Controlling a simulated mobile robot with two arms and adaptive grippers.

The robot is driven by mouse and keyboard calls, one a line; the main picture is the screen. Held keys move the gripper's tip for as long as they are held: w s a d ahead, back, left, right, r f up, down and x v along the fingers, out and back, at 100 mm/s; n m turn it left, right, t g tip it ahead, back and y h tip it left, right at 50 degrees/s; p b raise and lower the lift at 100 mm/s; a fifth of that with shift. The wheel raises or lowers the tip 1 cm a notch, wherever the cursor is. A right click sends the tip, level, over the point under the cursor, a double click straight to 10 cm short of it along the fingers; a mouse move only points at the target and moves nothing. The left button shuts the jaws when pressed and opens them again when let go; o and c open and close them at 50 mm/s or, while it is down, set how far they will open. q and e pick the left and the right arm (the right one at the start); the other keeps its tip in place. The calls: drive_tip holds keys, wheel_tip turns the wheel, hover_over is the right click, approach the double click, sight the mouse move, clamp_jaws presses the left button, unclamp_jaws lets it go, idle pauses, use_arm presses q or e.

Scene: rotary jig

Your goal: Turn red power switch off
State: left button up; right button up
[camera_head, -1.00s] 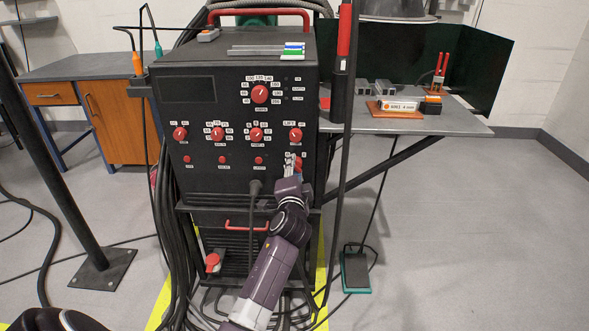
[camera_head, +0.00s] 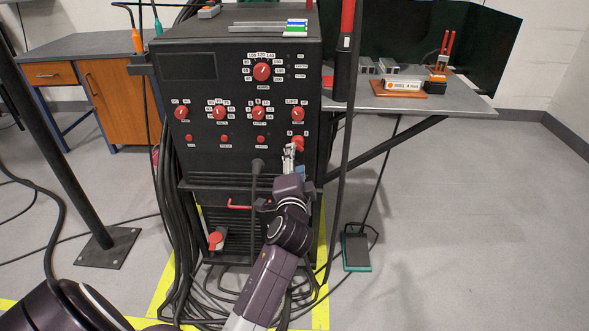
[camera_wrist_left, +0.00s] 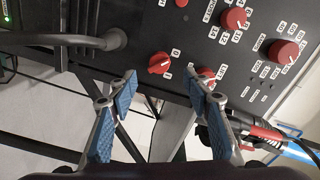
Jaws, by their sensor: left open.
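The red power switch (camera_head: 297,143) is a small rotary knob at the lower right of the black machine's front panel, with 0 and 1 labels beside it. It also shows in the left wrist view (camera_wrist_left: 159,63), just beyond the gap between the fingertips. My left gripper (camera_head: 290,156) is just below and in front of the switch. In the left wrist view its two blue-padded fingers (camera_wrist_left: 162,84) are spread apart with nothing between them, and they appear clear of the switch. Which label the switch points to is hard to tell. My right gripper is not in view.
Other red knobs (camera_head: 259,113) and small red buttons (camera_head: 261,139) sit above and left of the switch. A thick black cable (camera_head: 257,185) plugs into the panel left of my gripper. A dark pole (camera_head: 343,150) stands close on the right, near a grey side table (camera_head: 450,104).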

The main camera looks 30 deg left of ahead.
use_arm(q)
drive_tip(key=shift+v, duration=2)
